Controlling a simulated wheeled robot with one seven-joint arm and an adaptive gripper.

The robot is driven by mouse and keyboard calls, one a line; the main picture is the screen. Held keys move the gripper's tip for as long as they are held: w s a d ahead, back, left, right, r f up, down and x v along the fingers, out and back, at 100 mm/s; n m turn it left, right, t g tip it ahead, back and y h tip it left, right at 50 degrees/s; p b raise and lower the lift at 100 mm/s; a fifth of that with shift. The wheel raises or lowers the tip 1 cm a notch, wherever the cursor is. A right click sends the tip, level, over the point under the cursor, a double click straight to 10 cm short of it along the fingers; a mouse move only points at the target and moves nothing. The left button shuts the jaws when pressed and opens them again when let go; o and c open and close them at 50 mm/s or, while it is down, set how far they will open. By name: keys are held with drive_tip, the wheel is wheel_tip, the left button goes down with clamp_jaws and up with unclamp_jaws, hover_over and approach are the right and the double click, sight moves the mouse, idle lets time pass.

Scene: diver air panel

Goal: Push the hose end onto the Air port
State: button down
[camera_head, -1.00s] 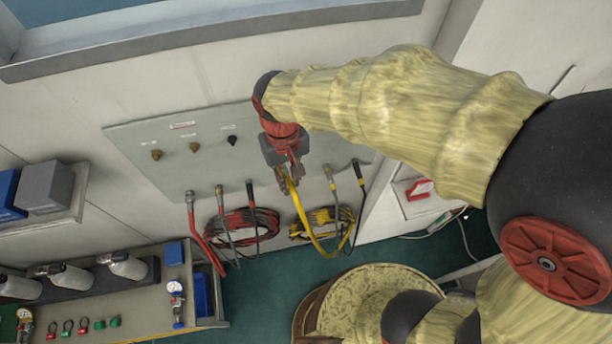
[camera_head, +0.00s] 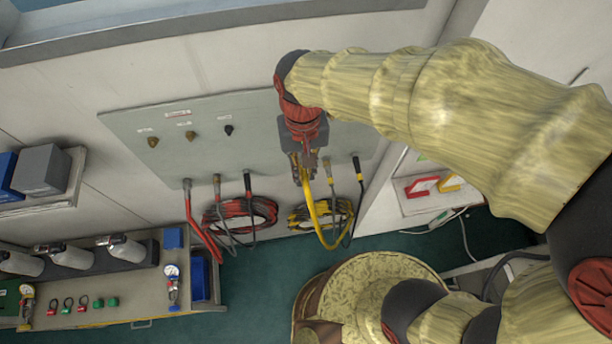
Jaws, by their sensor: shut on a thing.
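My gripper (camera_head: 304,168) is shut on the upper end of a yellow hose (camera_head: 311,205), in front of the right part of the grey wall panel (camera_head: 160,120). The hose hangs down from the fingers and curves to the right. Its end fitting is mostly hidden by the fingers. Three ports (camera_head: 190,135) with small labels above them show at the panel's upper left, two brass and one black. I cannot read which label says Air. Any ports behind my gripper and arm are hidden. I cannot tell whether the hose end touches the panel.
A red hose (camera_head: 195,225) and several dark hose ends hang along the panel's lower edge. Coiled hoses (camera_head: 240,215) hang below. A bench (camera_head: 100,290) with cylinders and gauges stands at lower left.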

drive_tip(key=shift+w+a, duration=0.2)
drive_tip(key=shift+w, duration=0.6)
drive_tip(key=shift+w+a, duration=0.15)
drive_tip(key=shift+w, duration=0.65)
drive_tip(key=shift+w+a, duration=0.2)
drive_tip(key=shift+w, duration=0.6)
drive_tip(key=shift+w+a, duration=0.15)
drive_tip(key=shift+w, duration=0.4)
drive_tip(key=shift+w+a, duration=0.15)
drive_tip(key=shift+w, duration=0.35)
drive_tip(key=shift+w+r+p, duration=0.1)
drive_tip(key=shift+w+p, duration=0.15)
drive_tip(key=shift+p, duration=0.05)
drive_tip(key=c, duration=1.8)
unclamp_jaws()
drive_tip(key=shift+w, duration=0.15)
drive_tip(key=shift+o, duration=0.3)
wheel_tip(320, 180, up, 12)
drive_tip(key=w, duration=0.1)
drive_tip(key=shift+a, duration=0.15)
